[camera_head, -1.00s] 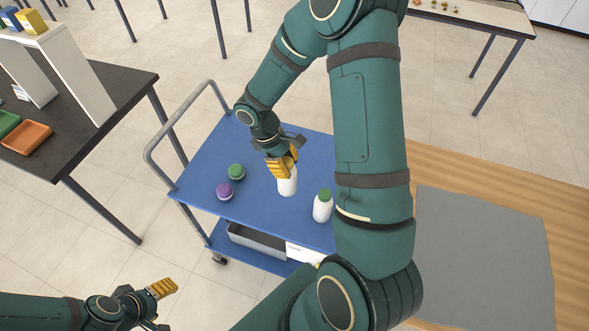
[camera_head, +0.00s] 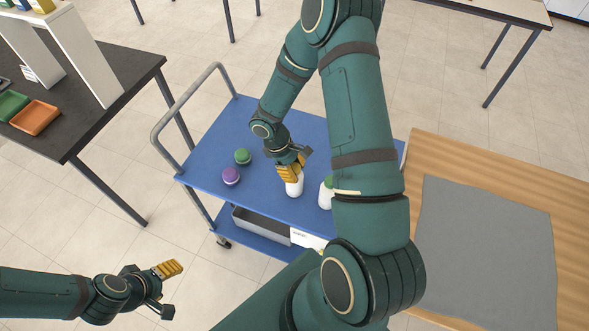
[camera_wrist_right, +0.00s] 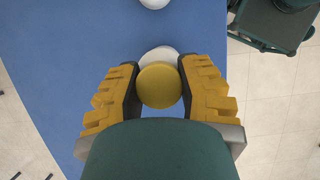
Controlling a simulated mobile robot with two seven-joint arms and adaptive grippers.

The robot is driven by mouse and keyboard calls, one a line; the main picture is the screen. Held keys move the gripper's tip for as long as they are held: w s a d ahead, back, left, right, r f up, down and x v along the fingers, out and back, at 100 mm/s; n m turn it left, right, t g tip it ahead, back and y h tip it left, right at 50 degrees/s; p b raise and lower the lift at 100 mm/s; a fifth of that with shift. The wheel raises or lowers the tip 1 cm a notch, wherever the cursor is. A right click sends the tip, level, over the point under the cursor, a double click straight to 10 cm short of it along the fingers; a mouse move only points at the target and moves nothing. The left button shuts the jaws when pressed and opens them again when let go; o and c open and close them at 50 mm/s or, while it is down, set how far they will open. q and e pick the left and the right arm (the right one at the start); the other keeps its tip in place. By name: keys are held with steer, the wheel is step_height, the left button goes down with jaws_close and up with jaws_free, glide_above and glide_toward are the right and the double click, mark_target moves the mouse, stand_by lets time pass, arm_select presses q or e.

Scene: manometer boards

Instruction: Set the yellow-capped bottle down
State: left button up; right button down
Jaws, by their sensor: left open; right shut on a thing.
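The yellow-capped bottle (camera_head: 294,187) is white and stands about upright over the near part of the blue cart top (camera_head: 210,170). My right gripper (camera_head: 291,172) is shut on it, and the fingers hide its upper part in the head view. In the right wrist view the yellow cap (camera_wrist_right: 158,85) shows between the two yellow fingers of my right gripper (camera_wrist_right: 160,92). I cannot tell whether the bottle's base touches the cart. My left gripper (camera_head: 175,288) is open and empty, low at the left, away from the cart.
A green-capped white bottle (camera_head: 325,196) stands close to the right, partly behind my arm. A grey bin (camera_head: 262,226) is on the lower shelf.

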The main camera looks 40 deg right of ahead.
steer(key=shift+f, duration=0.15)
steer(key=c, duration=0.7)
jaws_free()
